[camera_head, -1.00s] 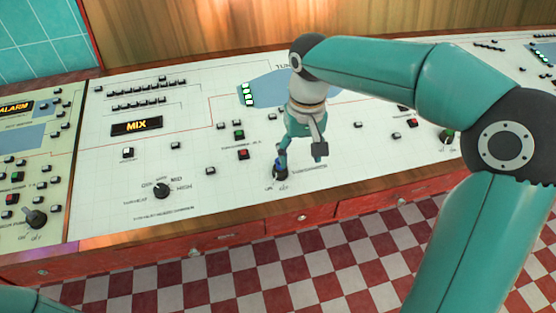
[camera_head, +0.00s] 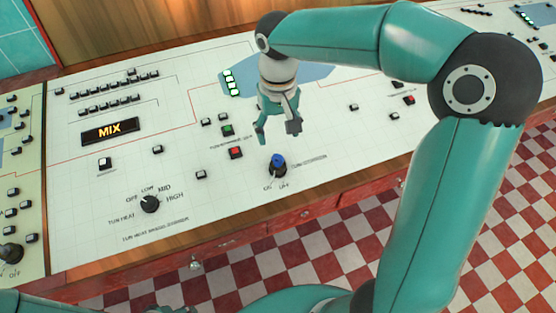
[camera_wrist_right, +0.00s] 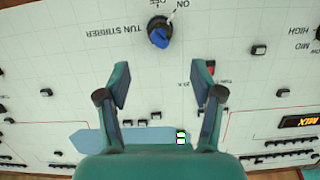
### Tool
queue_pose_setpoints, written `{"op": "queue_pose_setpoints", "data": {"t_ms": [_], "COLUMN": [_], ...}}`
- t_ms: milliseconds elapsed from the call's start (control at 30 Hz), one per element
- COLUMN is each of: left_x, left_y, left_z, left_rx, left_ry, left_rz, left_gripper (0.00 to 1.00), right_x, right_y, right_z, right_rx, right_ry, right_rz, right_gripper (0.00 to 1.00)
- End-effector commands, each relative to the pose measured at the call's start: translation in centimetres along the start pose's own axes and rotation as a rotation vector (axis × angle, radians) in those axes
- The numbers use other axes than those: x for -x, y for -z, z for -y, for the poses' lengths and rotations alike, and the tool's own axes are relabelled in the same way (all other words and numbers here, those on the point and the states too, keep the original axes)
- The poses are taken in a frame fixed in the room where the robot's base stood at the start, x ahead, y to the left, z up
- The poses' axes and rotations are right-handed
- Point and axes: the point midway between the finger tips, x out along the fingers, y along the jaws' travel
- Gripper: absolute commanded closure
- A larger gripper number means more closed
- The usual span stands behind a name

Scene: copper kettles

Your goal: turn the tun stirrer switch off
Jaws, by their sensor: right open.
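The tun stirrer switch (camera_head: 278,165) is a dark knob with a blue top on the white sloping panel, above small ON and OFF marks. In the right wrist view the switch (camera_wrist_right: 160,36) is near the top middle, seen upside down. Its pale pointer angles toward the ON mark. My right gripper (camera_head: 278,133) is open and empty, just behind the switch in the head view and apart from it. In the right wrist view its two fingers (camera_wrist_right: 159,85) are spread wide, with the switch beyond their tips. My left gripper is not in view.
The tun heat knob (camera_head: 150,204) stands left of the switch. A red button (camera_head: 236,153) and a green button (camera_head: 227,131) lie close to its left. The lit MIX display (camera_head: 110,131) is farther left. The panel right of the switch is mostly bare.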

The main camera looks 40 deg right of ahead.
Motion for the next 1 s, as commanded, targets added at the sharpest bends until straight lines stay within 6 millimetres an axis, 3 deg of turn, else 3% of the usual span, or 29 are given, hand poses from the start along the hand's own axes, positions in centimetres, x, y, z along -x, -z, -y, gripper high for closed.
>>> {"op": "queue_pose_setpoints", "data": {"t_ms": [300, 500, 700, 1000], "left_x": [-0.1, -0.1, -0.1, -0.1], "left_y": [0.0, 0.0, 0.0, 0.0], "left_z": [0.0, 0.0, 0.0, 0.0], "left_rx": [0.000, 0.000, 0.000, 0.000], "left_ry": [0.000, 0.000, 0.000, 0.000], "left_rz": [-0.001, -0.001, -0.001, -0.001], "left_gripper": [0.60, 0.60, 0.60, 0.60], "right_x": [-7.1, -10.3, -11.7, -11.9], "right_y": [-0.2, -0.1, -0.1, -0.1], "right_z": [-0.1, -0.1, -0.1, -0.1], "right_rx": [-0.002, -0.003, -0.003, -0.003], "right_ry": [0.000, 0.000, 0.001, 0.001], "right_rz": [0.006, 0.004, 0.000, 0.000], "right_gripper": [0.34, 0.34, 0.34, 0.34]}}
